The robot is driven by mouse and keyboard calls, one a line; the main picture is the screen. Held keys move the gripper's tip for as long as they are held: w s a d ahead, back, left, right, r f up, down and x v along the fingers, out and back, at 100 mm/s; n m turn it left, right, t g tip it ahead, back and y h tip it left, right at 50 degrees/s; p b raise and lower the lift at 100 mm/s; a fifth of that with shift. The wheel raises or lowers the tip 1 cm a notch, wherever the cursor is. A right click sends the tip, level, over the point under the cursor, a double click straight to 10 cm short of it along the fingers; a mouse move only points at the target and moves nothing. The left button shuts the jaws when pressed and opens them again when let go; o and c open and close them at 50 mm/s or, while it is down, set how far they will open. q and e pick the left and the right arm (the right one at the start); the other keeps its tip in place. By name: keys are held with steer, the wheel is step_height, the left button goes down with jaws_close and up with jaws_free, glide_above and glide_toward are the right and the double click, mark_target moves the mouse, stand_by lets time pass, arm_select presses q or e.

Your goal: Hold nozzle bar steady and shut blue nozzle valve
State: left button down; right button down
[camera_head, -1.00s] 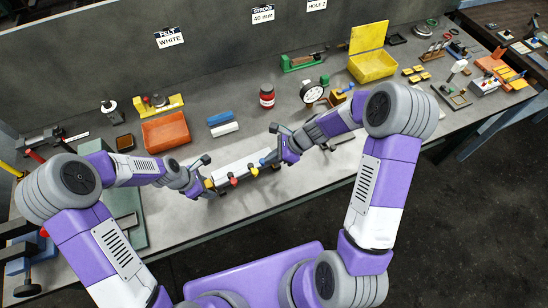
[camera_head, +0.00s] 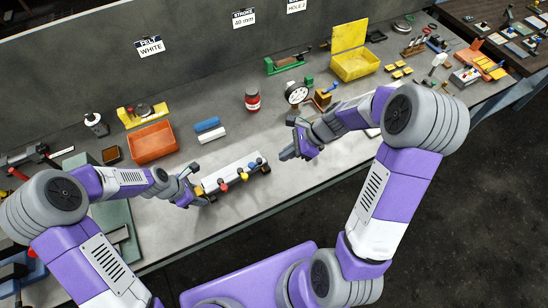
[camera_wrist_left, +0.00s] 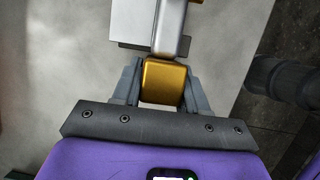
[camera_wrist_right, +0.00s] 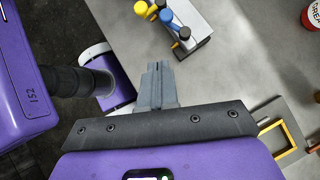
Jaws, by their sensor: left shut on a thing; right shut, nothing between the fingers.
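The nozzle bar is a pale block (camera_head: 230,172) on the bench. It carries a row of coloured valves, with a red one (camera_head: 223,186), a yellow one (camera_head: 244,177) and, near its right end, the blue nozzle valve (camera_head: 258,162). My left gripper (camera_head: 197,191) is shut on the bar's left end, a gold block (camera_wrist_left: 164,82) in the left wrist view. My right gripper (camera_head: 285,154) is shut and empty, right of the bar and apart from it. In the right wrist view the blue valve (camera_wrist_right: 166,16) lies beyond its closed fingertips (camera_wrist_right: 157,68). I cannot tell the blue valve's setting.
Behind the bar are blue and white blocks (camera_head: 207,125), an orange bin (camera_head: 152,142) and a red jar (camera_head: 252,99). A dial gauge (camera_head: 296,94) and a yellow bin (camera_head: 355,66) stand further right. The bench in front of the bar is clear.

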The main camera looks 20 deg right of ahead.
steer(key=shift+s+v, duration=0.15)
steer(key=shift+v, duration=0.7)
steer(key=shift+s+v, duration=0.15)
steer(key=shift+v, duration=0.65)
steer(key=shift+a, duration=0.1)
arm_select(q)
steer(key=c, duration=0.5)
jaws_free()
